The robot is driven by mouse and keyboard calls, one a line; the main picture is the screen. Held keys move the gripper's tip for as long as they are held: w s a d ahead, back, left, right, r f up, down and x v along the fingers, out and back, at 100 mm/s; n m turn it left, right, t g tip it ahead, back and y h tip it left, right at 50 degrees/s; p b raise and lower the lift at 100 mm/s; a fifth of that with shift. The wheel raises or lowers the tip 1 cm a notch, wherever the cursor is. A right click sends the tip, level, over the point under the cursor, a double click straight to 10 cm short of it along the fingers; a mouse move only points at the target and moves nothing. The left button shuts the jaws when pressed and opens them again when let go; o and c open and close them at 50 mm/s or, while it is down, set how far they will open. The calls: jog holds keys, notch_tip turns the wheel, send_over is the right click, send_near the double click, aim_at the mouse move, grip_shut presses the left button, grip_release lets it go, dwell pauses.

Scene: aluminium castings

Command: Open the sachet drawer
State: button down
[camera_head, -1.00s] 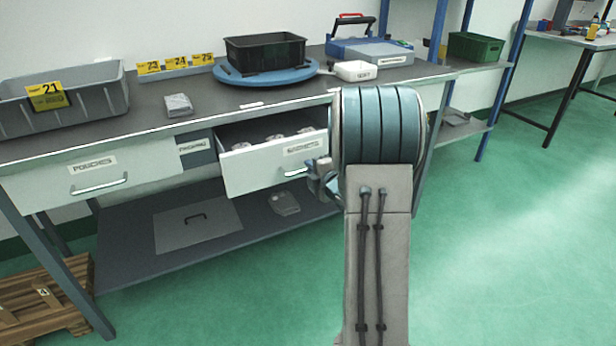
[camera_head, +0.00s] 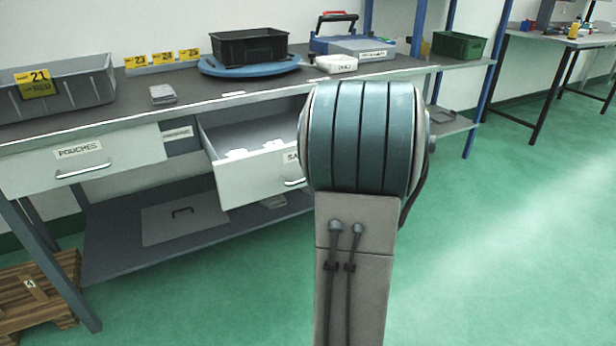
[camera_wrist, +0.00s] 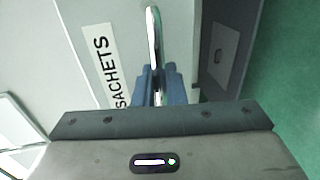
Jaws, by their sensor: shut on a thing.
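The sachet drawer (camera_head: 245,181) is pulled out from under the bench, with pale sachets (camera_head: 250,151) visible inside. Its bar handle (camera_head: 292,182) is partly hidden by my arm in the head view. In the wrist view the SACHETS label (camera_wrist: 104,66) runs along the drawer front beside the metal handle (camera_wrist: 153,38). My gripper (camera_wrist: 160,80) has its blue fingers closed around the lower part of that handle. My arm hides the gripper and the right part of the drawer front in the head view.
The POUCHES drawer (camera_head: 85,163) to the left is shut. The bench top (camera_head: 130,112) holds a grey bin (camera_head: 85,95), a black crate (camera_head: 250,47) on a blue turntable (camera_head: 212,70), and a blue case (camera_head: 345,46). A lower shelf (camera_head: 110,250) lies beneath. Green floor (camera_head: 500,230) is clear to the right.

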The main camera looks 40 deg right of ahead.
jog(key=c, duration=1.6)
grip_release()
jog(key=shift+d, duration=0.1)
jog(key=v, duration=1.4)
jog(key=shift+f+p, duration=0.1)
jog(key=shift+p, duration=0.3)
jog(key=shift+w, duration=0.1)
